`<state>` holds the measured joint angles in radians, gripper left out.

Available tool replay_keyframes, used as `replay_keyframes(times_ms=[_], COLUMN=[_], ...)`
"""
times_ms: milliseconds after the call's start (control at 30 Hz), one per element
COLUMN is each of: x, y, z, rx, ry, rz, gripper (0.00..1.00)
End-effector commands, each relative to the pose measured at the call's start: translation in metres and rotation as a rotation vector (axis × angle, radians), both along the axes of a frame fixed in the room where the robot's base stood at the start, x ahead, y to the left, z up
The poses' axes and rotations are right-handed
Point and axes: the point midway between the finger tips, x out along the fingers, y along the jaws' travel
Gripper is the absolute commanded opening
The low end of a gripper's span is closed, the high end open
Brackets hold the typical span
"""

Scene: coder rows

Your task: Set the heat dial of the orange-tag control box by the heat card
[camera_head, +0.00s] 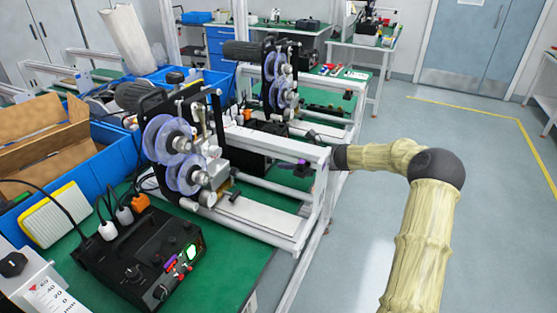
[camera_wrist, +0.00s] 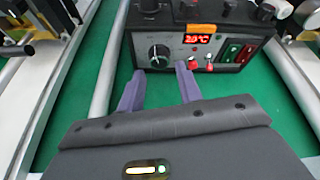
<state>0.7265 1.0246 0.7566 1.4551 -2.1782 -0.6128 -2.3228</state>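A black control box (camera_wrist: 258,53) with an orange tag (camera_wrist: 201,29) on its upper front edge stands ahead of my gripper in the wrist view. A round dark dial (camera_wrist: 159,53) is on the left of its front. A red display (camera_wrist: 199,39) seems to read 20°C. My gripper (camera_wrist: 159,76) is open and empty; its purple fingers point at the dial, which shows between and beyond the tips. In the head view my gripper (camera_head: 294,168) is by the white frame's rail, and the box beyond it is mostly hidden. I cannot make out a heat card for certain.
Another black box (camera_head: 120,262) with knobs and a green screen stands on the near green bench. A reel machine (camera_head: 180,155) stands between. A white panel (camera_head: 45,292) with a printed scale is at lower left. A white rail (camera_wrist: 107,70) runs left of my gripper. The right floor is clear.

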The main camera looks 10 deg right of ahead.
Motion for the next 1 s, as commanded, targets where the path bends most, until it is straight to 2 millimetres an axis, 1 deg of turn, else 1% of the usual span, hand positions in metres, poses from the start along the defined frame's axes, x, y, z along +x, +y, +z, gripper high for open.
replay_keyframes(times_ms=[33,200,333,567,667,733,1000], x=[0.005,0.017,0.021,0.021,0.021,0.021,0.021], y=[0.007,0.022,0.026,0.026,0.026,0.026,0.026], z=[-0.003,-0.011,-0.013,-0.014,-0.014,-0.013,-0.013], rx=[0.003,0.0,-0.001,-0.001,0.0,-0.001,0.006], ry=[0.001,0.0,-0.001,-0.001,0.0,-0.001,0.009], rz=[0.002,0.002,-0.001,-0.001,0.0,0.0,0.0], gripper=[0.35,0.35,0.35,0.35,0.17,0.04,0.03])
